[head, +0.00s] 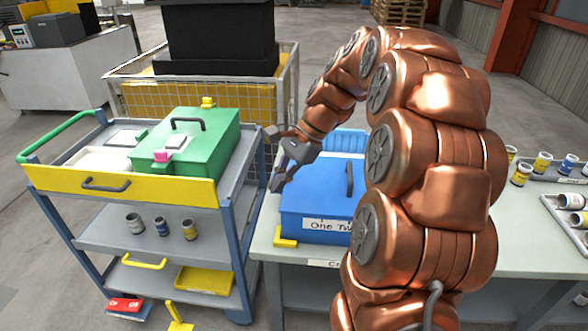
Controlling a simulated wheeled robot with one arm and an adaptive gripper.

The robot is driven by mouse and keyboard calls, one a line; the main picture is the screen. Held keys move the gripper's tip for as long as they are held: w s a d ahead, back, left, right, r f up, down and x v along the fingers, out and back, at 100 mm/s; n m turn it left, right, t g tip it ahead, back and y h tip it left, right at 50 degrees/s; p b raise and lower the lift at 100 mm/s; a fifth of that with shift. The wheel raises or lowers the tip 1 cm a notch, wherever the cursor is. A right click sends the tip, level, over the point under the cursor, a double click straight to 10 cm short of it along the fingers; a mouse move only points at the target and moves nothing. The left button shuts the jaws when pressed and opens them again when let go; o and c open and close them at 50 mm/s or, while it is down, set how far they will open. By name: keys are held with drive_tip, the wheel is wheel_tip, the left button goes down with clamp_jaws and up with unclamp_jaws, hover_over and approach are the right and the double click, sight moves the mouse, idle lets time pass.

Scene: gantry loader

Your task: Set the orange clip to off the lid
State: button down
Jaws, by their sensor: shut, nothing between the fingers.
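No clip in view is plainly orange. A yellow clip (208,102) sits at the back edge of the green box (190,138), and a pink clip (163,155) sits at its front edge. The green box has a dark lid handle and stands on the cart's top. A blue box (312,200) with a dark handle and a label stands on the table to the right; a yellow piece (285,243) is at its front left corner. My gripper (277,182) is shut and empty, just above or beside the blue box's left side. My arm hides the box's right part.
The cart (75,185) has a yellow front panel and lower shelves with several small jars. The table (263,235) holds the blue box and, at right, trays with several jars. A wire cage (140,97) with a black block stands behind.

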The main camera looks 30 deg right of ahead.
drive_tip(key=w+d+m+t, duration=0.2)
drive_tip(key=d+m, duration=0.2)
drive_tip(key=d, duration=0.6)
drive_tip(key=w+d+f+m+t, duration=0.1)
drive_tip(key=d+m, duration=0.4)
drive_tip(key=d, duration=0.5)
drive_tip(key=shift+w+d+t+y, duration=0.3)
drive_tip(key=shift+w+t, duration=0.3)
drive_tip(key=shift+t, duration=0.1)
drive_tip(key=shift+a, duration=0.1)
drive_tip(key=p+x, duration=0.1)
drive_tip(key=x, duration=0.9)
drive_tip(key=shift+w+a+p, duration=0.7)
drive_tip(key=shift+w+a, duration=0.3)
drive_tip(key=shift+a, duration=0.2)
drive_tip(key=shift+w+a, duration=0.3)
